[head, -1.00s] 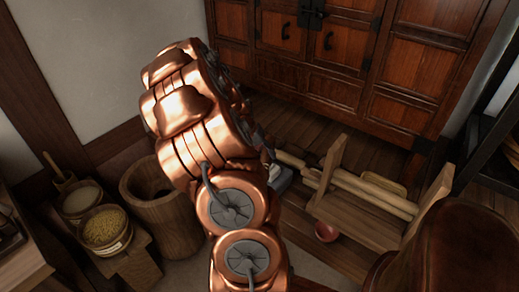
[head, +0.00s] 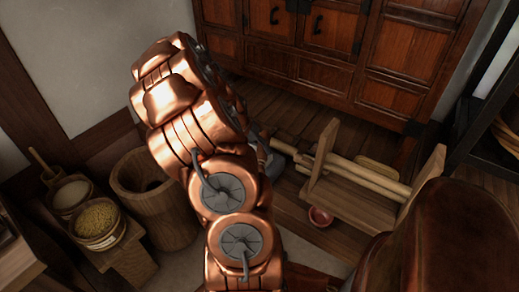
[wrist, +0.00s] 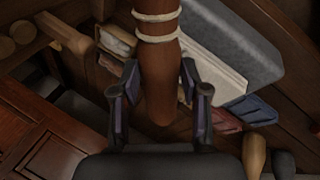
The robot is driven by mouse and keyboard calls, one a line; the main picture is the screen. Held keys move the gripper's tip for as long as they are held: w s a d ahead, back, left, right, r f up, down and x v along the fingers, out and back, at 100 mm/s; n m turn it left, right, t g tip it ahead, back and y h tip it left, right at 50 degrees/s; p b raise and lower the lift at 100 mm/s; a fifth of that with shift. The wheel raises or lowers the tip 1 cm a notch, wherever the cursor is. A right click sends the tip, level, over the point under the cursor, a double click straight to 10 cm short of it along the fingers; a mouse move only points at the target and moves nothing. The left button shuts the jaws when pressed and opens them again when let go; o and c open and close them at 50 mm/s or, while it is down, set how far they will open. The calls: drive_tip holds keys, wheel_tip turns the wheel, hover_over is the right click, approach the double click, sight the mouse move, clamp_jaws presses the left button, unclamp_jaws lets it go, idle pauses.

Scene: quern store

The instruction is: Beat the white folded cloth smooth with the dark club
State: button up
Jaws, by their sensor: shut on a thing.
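In the wrist view my gripper (wrist: 160,97) is shut on a brown, round-ended wooden club (wrist: 160,70) with pale cord wound round it. The club runs up out of the picture. Beyond it lies the white folded cloth (wrist: 213,68), partly hidden by the club and a finger, on a grey block (wrist: 245,50). A near-black rounded end (wrist: 284,163) and a tan one (wrist: 254,155) show at the lower right; what they belong to is cut off. In the head view my copper arm hides the gripper, club and cloth. Only part of the grey block (head: 271,158) shows there.
A wooden stand (head: 360,205) with rollers is right of my arm, a small red bowl (head: 320,216) beside it. A cabinet (head: 335,60) stands behind. A wooden mortar (head: 160,205) and grain tubs (head: 98,223) are left. A red-brown rounded thing (head: 450,240) fills the lower right.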

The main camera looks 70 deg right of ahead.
drive_tip(key=shift+f+b, duration=0.7)
drive_tip(key=shift+f, duration=1.05)
drive_tip(key=shift+r+p, duration=0.65)
drive_tip(key=shift+r, duration=1.25)
drive_tip(key=shift+f, duration=0.1)
drive_tip(key=shift+f+b, duration=0.8)
drive_tip(key=shift+f, duration=1.1)
clamp_jaws()
